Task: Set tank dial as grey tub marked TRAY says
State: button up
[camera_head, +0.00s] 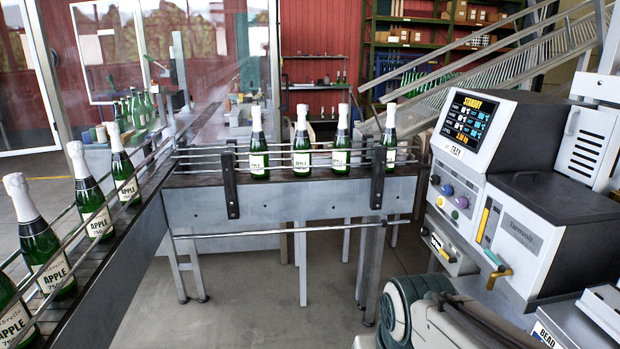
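A grey-and-white machine (520,238) stands at the right, with a lit screen (469,121) that reads STANDBY above several value lines. Its sloped front panel has several small coloured knobs, among them a blue knob (447,190) and a purple knob (461,202). Their labels are too small to read, so I cannot tell which is the tank dial. I cannot make out a grey tub marked TRAY. My gripper is not in view.
Green bottles with white tops stand on a railed conveyor (290,185) crossing the middle and on another belt (110,250) at the left. A container labelled BEAD (545,335) is cut off at the bottom right. Bare floor (250,300) shows below the conveyor.

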aim_at(435, 180)
jog(key=i, duration=2.65)
jog(key=z, duration=0.7)
